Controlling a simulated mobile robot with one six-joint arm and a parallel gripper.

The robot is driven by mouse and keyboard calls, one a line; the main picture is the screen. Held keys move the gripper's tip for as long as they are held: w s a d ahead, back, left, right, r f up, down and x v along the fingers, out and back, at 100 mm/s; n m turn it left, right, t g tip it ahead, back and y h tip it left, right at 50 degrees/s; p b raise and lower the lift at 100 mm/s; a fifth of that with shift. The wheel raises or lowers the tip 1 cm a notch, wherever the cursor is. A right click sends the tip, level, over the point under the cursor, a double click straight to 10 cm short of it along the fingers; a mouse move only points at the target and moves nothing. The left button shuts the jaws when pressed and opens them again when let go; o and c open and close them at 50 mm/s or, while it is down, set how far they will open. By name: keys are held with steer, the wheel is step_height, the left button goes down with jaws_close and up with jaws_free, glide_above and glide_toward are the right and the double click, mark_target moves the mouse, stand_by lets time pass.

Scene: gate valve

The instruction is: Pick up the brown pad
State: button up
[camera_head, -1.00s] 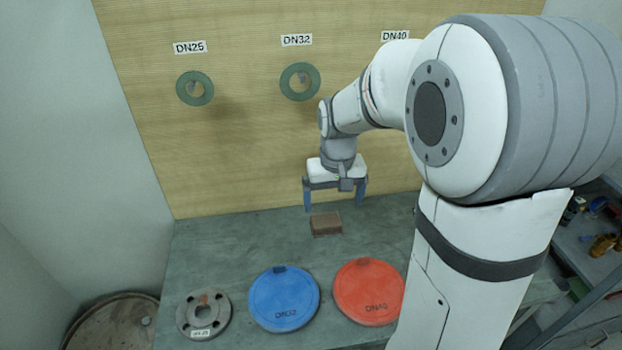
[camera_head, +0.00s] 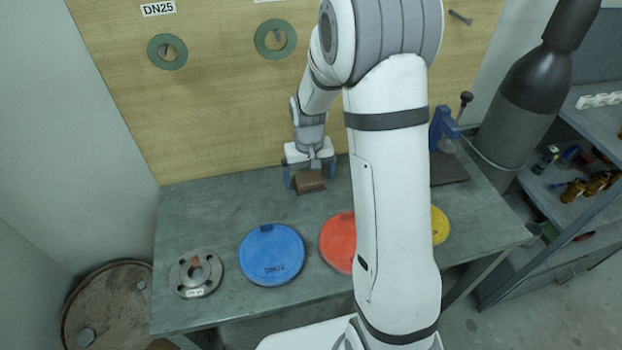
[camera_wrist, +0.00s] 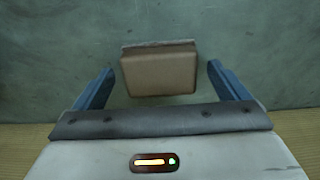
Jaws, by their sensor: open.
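The brown pad (camera_head: 309,181) is a small block lying on the grey-green bench top near the wooden back board. In the wrist view the brown pad (camera_wrist: 160,70) sits between the two blue fingers, with a gap on each side. My gripper (camera_head: 309,180) is open, pointing down over the pad, with one finger to its left and one to its right. In the wrist view my gripper (camera_wrist: 160,85) holds nothing. I cannot tell exactly how far the fingertips are above the bench.
On the bench (camera_head: 215,215) lie a grey flange (camera_head: 196,273), a blue DN32 disc (camera_head: 271,255), a red disc (camera_head: 337,243) and a yellow disc (camera_head: 440,225). A blue vise-like tool (camera_head: 443,130) stands at the right. Green rings (camera_head: 167,52) hang on the board behind.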

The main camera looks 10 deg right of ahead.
mark_target(309, 177)
steer(key=shift+c, duration=0.5)
steer(key=c, duration=1)
step_height(309, 177, up, 10)
steer(key=shift+r+b, duration=0.1)
steer(key=shift+b, duration=0.5)
steer(key=o, duration=0.5)
steer(key=c, duration=0.3)
steer(key=shift+s, duration=0.1)
steer(key=shift+c, duration=0.4)
